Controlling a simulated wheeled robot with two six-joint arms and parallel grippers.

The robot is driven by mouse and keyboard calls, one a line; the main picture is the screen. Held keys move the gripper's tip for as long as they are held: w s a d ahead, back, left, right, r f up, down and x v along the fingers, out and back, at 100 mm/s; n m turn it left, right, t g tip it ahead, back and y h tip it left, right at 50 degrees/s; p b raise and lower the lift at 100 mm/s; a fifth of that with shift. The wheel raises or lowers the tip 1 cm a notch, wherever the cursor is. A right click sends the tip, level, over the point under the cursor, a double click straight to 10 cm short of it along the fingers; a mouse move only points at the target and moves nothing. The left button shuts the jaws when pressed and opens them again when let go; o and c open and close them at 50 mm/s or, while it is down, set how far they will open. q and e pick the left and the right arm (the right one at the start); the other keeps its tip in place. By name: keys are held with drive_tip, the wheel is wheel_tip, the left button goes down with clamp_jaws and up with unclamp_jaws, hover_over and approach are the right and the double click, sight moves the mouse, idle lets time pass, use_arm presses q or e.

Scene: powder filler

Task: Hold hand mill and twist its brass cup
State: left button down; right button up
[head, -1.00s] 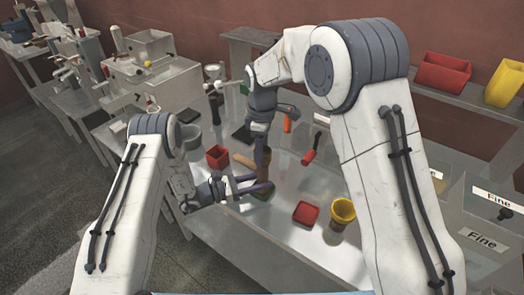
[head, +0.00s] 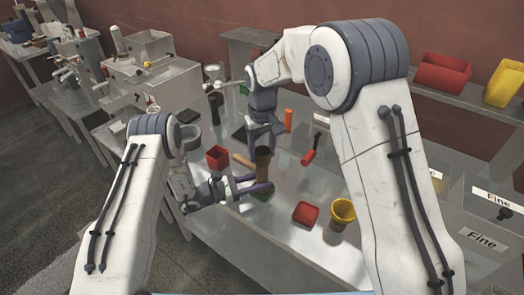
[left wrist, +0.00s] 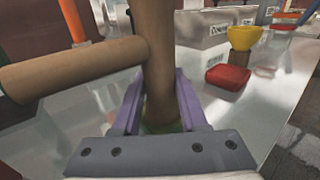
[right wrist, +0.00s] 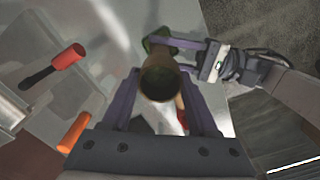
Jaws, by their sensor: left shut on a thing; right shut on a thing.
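The brass cup (right wrist: 160,82) shows as a round brownish end in the right wrist view. My right gripper (head: 264,132) comes from above and is shut on the cup; the fingertip contact is hard to see.
A red square container (head: 217,158) stands left of the mill. Bins labelled Fine (head: 482,240) are at far right.

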sight(262, 150)
use_arm(q)
drive_tip(key=shift+w, duration=0.15)
use_arm(e)
drive_tip(key=m, duration=0.4)
drive_tip(key=shift+s+d+m, duration=0.1)
drive_tip(key=shift+m, duration=2.5)
drive_tip(key=o, duration=1.4)
drive_tip(key=shift+r, duration=0.4)
wheel_tip(262, 150, up, 11)
drive_tip(key=shift+r, duration=0.1)
